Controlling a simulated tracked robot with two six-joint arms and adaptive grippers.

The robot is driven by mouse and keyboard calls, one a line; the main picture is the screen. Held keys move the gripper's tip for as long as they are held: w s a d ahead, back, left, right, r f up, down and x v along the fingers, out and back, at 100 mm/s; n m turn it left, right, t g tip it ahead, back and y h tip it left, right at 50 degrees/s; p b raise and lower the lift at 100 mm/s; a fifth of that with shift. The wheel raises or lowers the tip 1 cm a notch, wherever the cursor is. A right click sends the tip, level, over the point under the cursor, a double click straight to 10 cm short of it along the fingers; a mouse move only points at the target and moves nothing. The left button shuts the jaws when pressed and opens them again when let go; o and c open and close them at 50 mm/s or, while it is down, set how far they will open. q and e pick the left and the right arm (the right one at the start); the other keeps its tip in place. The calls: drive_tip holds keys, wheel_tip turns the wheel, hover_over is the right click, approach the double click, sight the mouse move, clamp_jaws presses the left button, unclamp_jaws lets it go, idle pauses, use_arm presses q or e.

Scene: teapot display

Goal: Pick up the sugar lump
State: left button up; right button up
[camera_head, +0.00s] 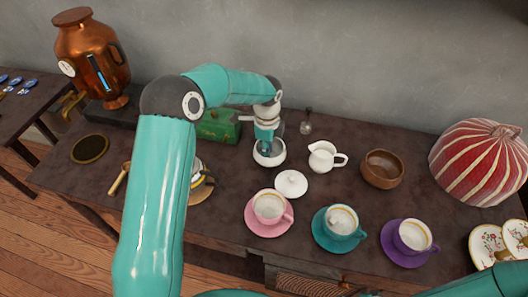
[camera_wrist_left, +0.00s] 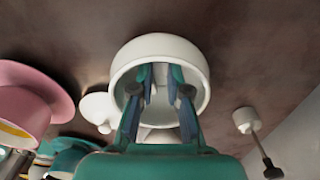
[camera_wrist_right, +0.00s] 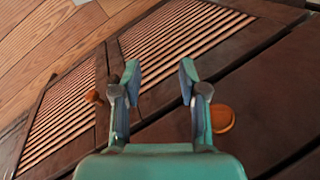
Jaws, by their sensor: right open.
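My left gripper (camera_wrist_left: 161,80) reaches down into the white sugar bowl (camera_head: 270,154), which also shows in the left wrist view (camera_wrist_left: 158,48). Its fingers are inside the rim with a narrow gap between them. Something pale shows in that gap, but I cannot tell a sugar lump from the bowl's white inside. In the head view the gripper hides much of the bowl's opening. My right gripper (camera_wrist_right: 160,78) is open and empty, low by the table's slatted front.
The bowl's white lid (camera_head: 291,184) lies in front of it, with a pink cup (camera_head: 269,206) nearby. A white creamer (camera_head: 323,157) and a wooden bowl (camera_head: 382,169) stand to the right. A teal cup (camera_head: 341,222) and purple cup (camera_head: 412,236) stand at the front.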

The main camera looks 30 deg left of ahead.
use_arm(q)
drive_tip(key=shift+r, duration=0.15)
wheel_tip(320, 180, up, 20)
drive_tip(key=p, duration=0.1)
idle(0.7)
drive_tip(key=shift+f, duration=0.2)
